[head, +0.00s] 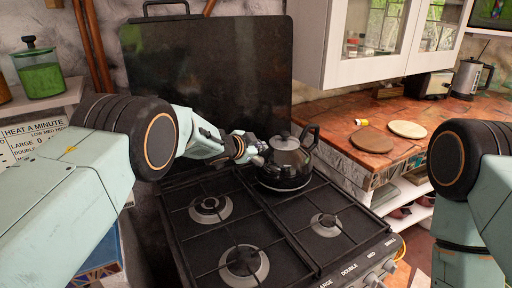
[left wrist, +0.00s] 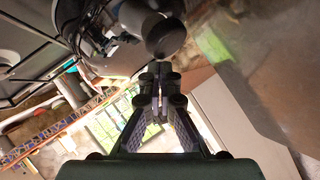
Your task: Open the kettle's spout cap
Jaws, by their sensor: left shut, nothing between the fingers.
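The kettle (head: 287,170) is dark with a grey upper part and a black handle (head: 311,134) on its right side. It stands on the back right burner of the stove. My left gripper (head: 259,153) is shut and empty at the kettle's left side, by the spout. The spout and its cap are mostly hidden or too small to tell in the head view. In the left wrist view the shut fingertips (left wrist: 159,72) are just below a dark rounded part of the kettle (left wrist: 165,38); I cannot tell if they touch. My right gripper is out of view.
The black stove (head: 268,225) has other bare burners in front. A dark panel (head: 207,75) stands behind it. The wooden counter (head: 345,110) at right holds two round boards (head: 408,129), a small yellow-and-white item (head: 361,122) and a metal electric kettle (head: 466,78). White cabinets hang above.

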